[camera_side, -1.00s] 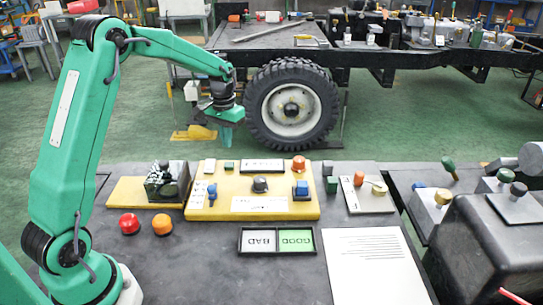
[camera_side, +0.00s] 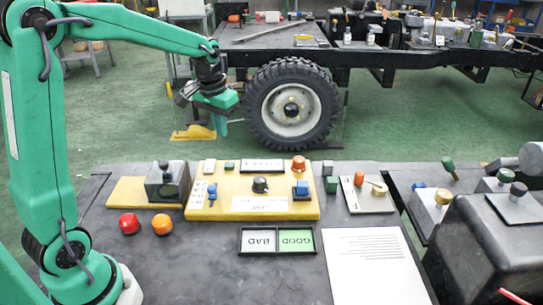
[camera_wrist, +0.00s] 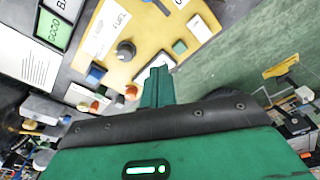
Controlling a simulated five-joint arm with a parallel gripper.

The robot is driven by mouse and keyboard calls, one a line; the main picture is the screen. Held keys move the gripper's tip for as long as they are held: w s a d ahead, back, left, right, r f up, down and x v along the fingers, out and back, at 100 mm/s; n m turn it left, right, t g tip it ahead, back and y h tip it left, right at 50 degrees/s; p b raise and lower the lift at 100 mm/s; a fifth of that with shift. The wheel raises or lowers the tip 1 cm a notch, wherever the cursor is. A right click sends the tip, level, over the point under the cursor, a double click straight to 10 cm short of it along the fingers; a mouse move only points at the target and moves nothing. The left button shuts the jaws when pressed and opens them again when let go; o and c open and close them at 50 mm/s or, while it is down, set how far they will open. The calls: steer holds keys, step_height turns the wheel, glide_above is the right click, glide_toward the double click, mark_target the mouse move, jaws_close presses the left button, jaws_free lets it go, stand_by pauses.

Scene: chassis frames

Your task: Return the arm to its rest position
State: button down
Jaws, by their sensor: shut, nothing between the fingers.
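My green arm stands at the left of the side view. My gripper (camera_side: 221,126) hangs in the air above and behind the table, left of the vehicle wheel, with its fingers pointing down. It is shut and empty. In the wrist view my gripper (camera_wrist: 158,75) shows as closed green fingers, with the yellow control panel (camera_wrist: 140,40) beyond them and apart from them. The same yellow panel (camera_side: 225,212) lies on the dark table in the side view, well below my gripper.
A red button (camera_side: 129,224) and an orange button (camera_side: 162,225) sit on the table near my arm. A GOOD/BAD sign (camera_side: 277,241) and a paper sheet (camera_side: 375,265) lie further right. The wheel (camera_side: 292,105) of a chassis stands behind. Open floor lies behind the table.

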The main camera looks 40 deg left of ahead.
steer(key=s+d+r+t, duration=0.1)
steer(key=s+d, duration=0.2)
steer(key=s, duration=0.3)
steer(key=s+d+r+m+t, duration=0.1)
steer(key=s+d+r, duration=0.1)
steer(key=s, duration=0.5)
steer(key=s+d+r+m+t, duration=0.1)
steer(key=s+d+r+t, duration=0.1)
steer(key=s+d, duration=0.2)
steer(key=s, duration=0.3)
steer(key=shift+s+d, duration=0.15)
steer(key=shift+d, duration=0.15)
